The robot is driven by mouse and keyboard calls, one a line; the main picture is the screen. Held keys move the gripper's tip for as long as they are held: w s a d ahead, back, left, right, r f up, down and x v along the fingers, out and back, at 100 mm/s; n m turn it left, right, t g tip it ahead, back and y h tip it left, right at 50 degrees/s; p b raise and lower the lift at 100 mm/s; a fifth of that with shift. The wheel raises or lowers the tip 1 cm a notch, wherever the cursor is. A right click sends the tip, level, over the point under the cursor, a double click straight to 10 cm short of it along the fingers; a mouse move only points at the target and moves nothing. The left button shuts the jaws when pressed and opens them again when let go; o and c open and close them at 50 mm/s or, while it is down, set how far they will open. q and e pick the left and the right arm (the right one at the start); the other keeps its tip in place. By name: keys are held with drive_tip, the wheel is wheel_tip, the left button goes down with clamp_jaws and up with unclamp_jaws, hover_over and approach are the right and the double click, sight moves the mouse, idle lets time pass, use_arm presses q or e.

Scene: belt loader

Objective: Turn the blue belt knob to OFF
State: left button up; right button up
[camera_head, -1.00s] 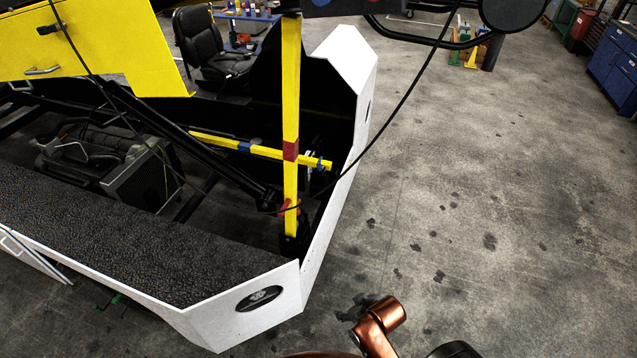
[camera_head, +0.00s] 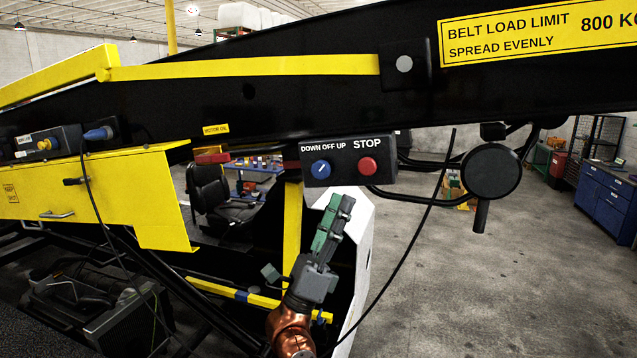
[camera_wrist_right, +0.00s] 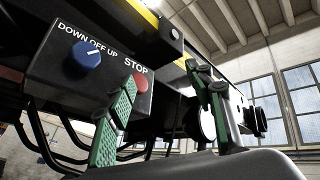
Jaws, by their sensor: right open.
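The blue belt knob (camera_head: 321,169) sits on a dark control box (camera_head: 348,160) under the black boom, below the label "DOWN OFF UP". Its white pointer mark slants up and to the right, toward the UP side. It also shows in the right wrist view (camera_wrist_right: 87,54), at upper left. My right gripper (camera_head: 307,240) is open and empty, below the box and apart from the knob. In the right wrist view its green-padded fingers (camera_wrist_right: 163,80) stand wide apart, with the knob left of both. My left gripper is not in view.
A red STOP button (camera_head: 367,167) is right beside the knob; one finger overlaps it in the right wrist view. A round black part (camera_head: 491,174) and a hanging cable are to the right. A yellow post (camera_head: 292,215) stands behind my gripper.

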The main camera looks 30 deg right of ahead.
drive_tip(key=d+r+m+g+y, duration=0.2)
drive_tip(key=d+r+m+y, duration=0.1)
drive_tip(key=d+m+y, duration=0.15)
drive_tip(key=n+t+y, duration=0.3)
drive_tip(key=t+y, duration=0.4)
drive_tip(key=y, duration=0.4)
approach(319, 169)
drive_tip(key=d, duration=0.1)
drive_tip(key=shift+n, duration=0.25)
drive_tip(key=p+x, duration=0.3)
drive_tip(key=x, duration=0.4)
drive_tip(key=shift+w+d, duration=0.1)
drive_tip(key=shift+w, duration=0.25)
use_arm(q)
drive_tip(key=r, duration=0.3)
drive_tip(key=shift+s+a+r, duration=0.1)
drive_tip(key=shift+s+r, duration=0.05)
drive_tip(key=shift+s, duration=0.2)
use_arm(e)
drive_tip(key=shift+w+d, duration=0.25)
drive_tip(key=shift+t, duration=0.3)
drive_tip(key=c, duration=1.1)
